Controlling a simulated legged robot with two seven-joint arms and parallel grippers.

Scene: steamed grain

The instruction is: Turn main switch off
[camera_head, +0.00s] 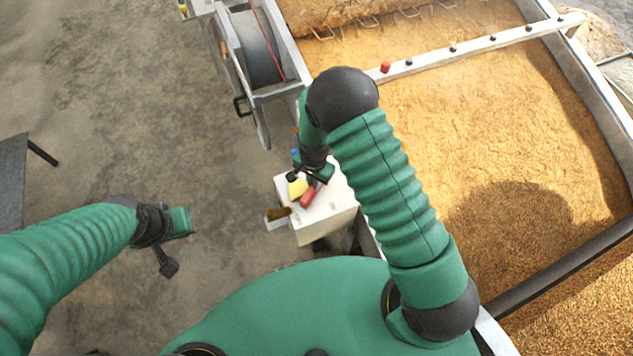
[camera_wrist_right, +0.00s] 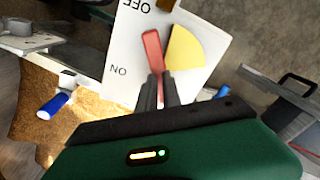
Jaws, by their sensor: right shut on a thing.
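The main switch is a red handle (camera_head: 308,198) on a white box (camera_head: 335,212) in the head view. In the right wrist view the red handle (camera_wrist_right: 153,50) stands on a white panel (camera_wrist_right: 124,42) with upside-down OFF and ON lettering and a yellow sector (camera_wrist_right: 186,52) beside it. My right gripper (camera_wrist_right: 160,85) is shut on the red handle; its fingers hide the handle's near end. In the head view my right gripper (camera_head: 313,178) is partly hidden by its own wrist. My left gripper (camera_head: 168,262) hangs over bare floor, away from the box; its jaw opening is unclear.
A large grain bed (camera_head: 510,130) lies right of the box, crossed by a white bar (camera_head: 470,47). A metal frame with a drum (camera_head: 257,48) stands behind the box. A brown piece (camera_head: 278,213) sticks out at its left side. The floor (camera_head: 130,120) to the left is mostly clear.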

